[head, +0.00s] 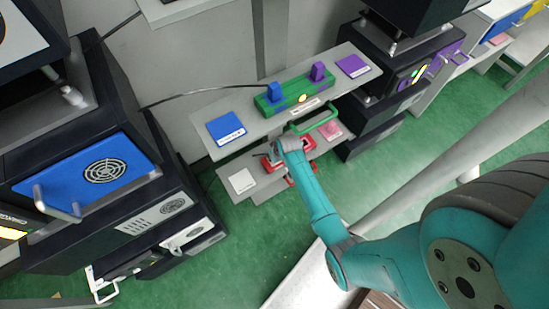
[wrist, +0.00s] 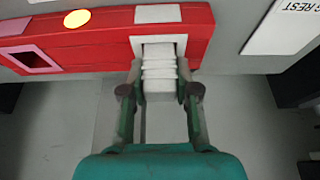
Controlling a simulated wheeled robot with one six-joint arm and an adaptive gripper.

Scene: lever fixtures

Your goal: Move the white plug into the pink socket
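The white plug (wrist: 160,72) is a ribbed block seen in the wrist view. Its far end sits in a white-framed square opening at the right part of a red fixture (wrist: 105,30). The pink socket (wrist: 36,60) is an empty square opening with a pink frame at the left of the same fixture. My gripper (wrist: 160,82) has one finger on each side of the plug, and both tips appear to touch it. In the head view my gripper (head: 281,153) is at the red fixture (head: 306,144) on the lower shelf and hides much of it; the plug is not distinguishable there.
A yellow light (wrist: 77,19) is on the red fixture between the two openings. An upper shelf (head: 240,98) holds a green fixture (head: 285,97) with blue and purple plugs, above my gripper. White (head: 241,181) and pink (head: 330,130) pads flank the lower shelf. Dark cabinets (head: 100,190) stand left.

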